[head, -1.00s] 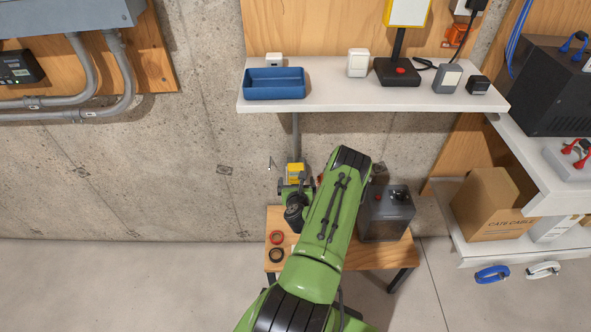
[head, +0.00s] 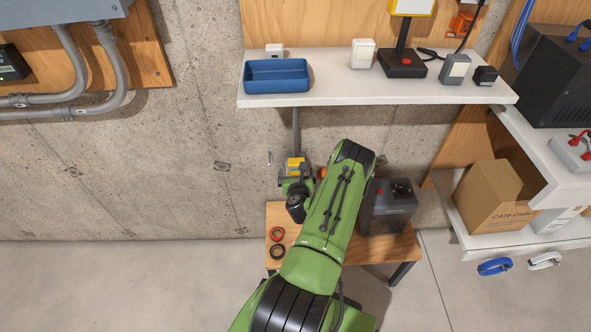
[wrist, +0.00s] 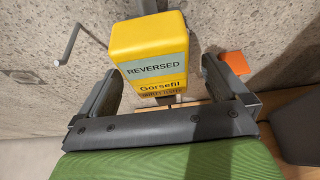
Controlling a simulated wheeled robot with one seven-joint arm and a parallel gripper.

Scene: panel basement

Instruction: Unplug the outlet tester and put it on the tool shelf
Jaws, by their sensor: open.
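The outlet tester (wrist: 150,55) is a yellow block with a grey label reading "REVERSED", in the middle of the wrist view. It also shows as a small yellow patch in the head view (head: 294,164), low on the concrete wall below the shelf. My gripper (wrist: 160,75) is open, with one finger on each side of the tester. I cannot tell whether either finger touches it. The outlet behind the tester is hidden. The white tool shelf (head: 335,91) is on the wall above my arm.
A blue tray (head: 276,86), several small boxes and a black stand (head: 402,64) are on the shelf. A wooden bench (head: 340,252) with a grey box (head: 388,207) and two tape rings is below. An orange piece (wrist: 235,62) is right of my gripper.

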